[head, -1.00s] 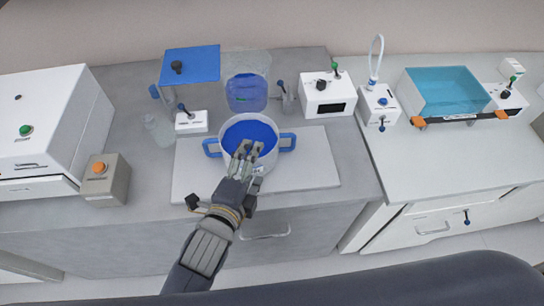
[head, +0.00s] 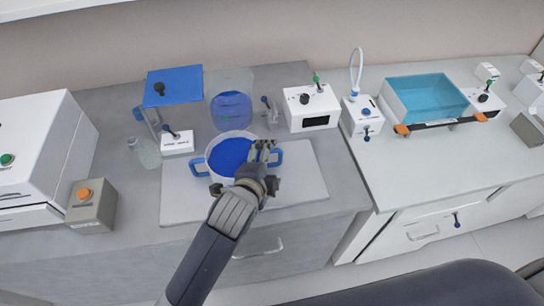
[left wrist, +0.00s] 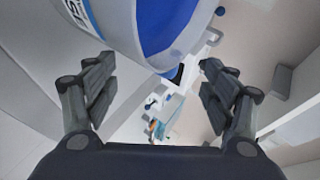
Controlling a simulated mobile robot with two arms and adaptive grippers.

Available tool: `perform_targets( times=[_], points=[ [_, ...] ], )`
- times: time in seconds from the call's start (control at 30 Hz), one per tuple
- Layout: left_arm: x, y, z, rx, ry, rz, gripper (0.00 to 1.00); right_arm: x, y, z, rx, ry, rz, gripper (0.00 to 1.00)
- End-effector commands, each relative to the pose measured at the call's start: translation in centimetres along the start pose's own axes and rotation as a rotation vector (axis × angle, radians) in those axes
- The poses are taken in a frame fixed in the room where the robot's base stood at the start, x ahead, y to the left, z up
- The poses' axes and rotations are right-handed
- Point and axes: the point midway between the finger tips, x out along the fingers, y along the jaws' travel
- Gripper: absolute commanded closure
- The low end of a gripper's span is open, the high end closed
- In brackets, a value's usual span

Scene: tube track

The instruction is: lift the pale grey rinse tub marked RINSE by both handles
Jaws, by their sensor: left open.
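The pale grey round tub (head: 211,172) with blue contents and two blue side handles stands on a white board. Its left handle (head: 199,167) is clear; its right handle (head: 278,160) is partly behind my left gripper (head: 262,152). That gripper is at the tub's right rim, beside the right handle. In the left wrist view the jaws (left wrist: 158,78) are apart, with nothing clearly between them. The tub wall (left wrist: 112,22) fills the top there, with part of its lettering showing. I cannot tell whether the fingers touch the tub. My right gripper is in neither view.
The white board (head: 305,185) has free room right of the tub. Behind stand a clear beaker of blue liquid (head: 231,108) and a white box with a dark display (head: 311,108). A grey box with an orange button (head: 92,207) is at left. A teal bath (head: 425,97) stands right.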

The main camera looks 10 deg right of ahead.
Motion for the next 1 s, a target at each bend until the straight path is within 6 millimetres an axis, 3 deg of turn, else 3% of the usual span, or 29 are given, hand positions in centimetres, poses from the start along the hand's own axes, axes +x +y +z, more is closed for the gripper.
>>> perform_targets(
  times=[0.1,0.3,0.73,1.0],
  points=[
    [2.0,-0.1,0.0,-0.001,0.0,0.0,0.23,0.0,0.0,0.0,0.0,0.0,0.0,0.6],
    [4.2,-0.1,0.0,-0.001,0.0,0.0,0.23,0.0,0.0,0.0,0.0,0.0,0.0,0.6],
    [5.0,0.0,0.0,0.0,0.0,-0.001,0.23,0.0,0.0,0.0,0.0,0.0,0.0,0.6],
    [5.0,0.0,0.1,0.0,-0.001,0.0,0.82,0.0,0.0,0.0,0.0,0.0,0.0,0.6]
  ],
)
